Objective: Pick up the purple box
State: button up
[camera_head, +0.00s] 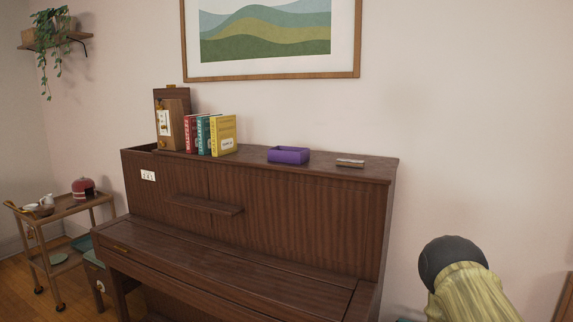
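The purple box (288,155) is a small, low, open-topped box on top of the dark brown upright piano (250,215). It sits right of the middle, close to the wall, with clear space on both sides. The bottom of its inside is hidden from this angle. I cannot make out my gripper in this view.
Red, teal and yellow books (226,135) and a wooden case (172,125) stand left of the box. A small flat item (350,163) lies to its right. A framed picture (270,74) hangs above. A trolley (70,208) stands at left.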

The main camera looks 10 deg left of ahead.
aim_at(285, 155)
jog(key=k, duration=0.65)
jog(key=u, duration=0.95)
jog(key=i, duration=0.85)
jog(key=u, duration=0.4)
jog(key=i, duration=0.95)
jog(key=z, duration=0.95)
jog(key=i, duration=0.55)
jog(key=z, duration=0.55)
